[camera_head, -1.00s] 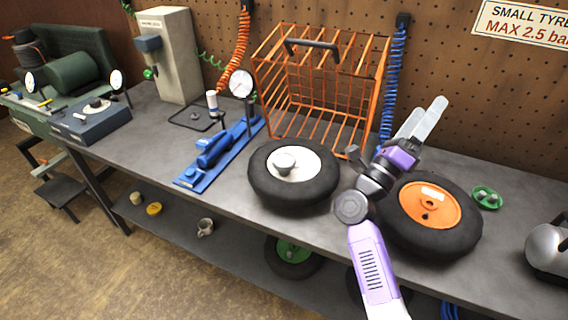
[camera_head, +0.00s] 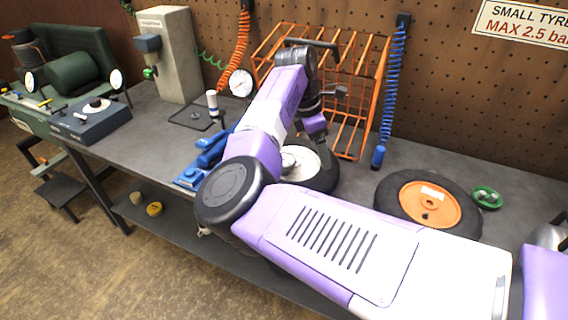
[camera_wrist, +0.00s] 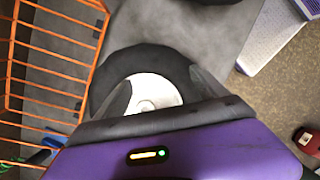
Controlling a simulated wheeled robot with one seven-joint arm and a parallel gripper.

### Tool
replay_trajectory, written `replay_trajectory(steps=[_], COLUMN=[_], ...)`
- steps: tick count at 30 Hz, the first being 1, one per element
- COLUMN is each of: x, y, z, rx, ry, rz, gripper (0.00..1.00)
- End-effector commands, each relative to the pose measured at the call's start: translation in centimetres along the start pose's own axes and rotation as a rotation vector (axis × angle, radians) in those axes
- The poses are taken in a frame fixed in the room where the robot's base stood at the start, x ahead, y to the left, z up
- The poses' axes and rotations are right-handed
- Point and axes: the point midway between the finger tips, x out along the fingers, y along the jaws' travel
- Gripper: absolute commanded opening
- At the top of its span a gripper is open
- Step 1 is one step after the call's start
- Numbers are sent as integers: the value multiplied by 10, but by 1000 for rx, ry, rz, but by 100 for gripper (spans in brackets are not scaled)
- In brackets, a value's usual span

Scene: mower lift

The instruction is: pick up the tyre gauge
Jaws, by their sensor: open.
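Nothing shows held between the fingers.
An orange wire cage (camera_head: 362,95) stands behind the wheel, close to my arm. A blue coiled hose (camera_head: 392,90) hangs right of it. A wheel with an orange hub (camera_head: 428,204) and a green handwheel (camera_head: 487,197) lie at the right. A grey pillar (camera_head: 170,60) stands at the left.

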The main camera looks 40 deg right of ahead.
Motion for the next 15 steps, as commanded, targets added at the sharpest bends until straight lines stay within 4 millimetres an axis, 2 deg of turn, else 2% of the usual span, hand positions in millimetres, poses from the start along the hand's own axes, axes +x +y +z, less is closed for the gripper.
replay_trajectory(steps=[1,3,7,11,15], x=[-16,-33,-54,-53,-39], y=[6,11,15,16,16], z=[-22,-47,-72,-80,-84], rx=[2,3,3,1,2], ry=[84,176,274,298,295], rz=[8,10,10,9,8], gripper=[83,83,83,83,83])
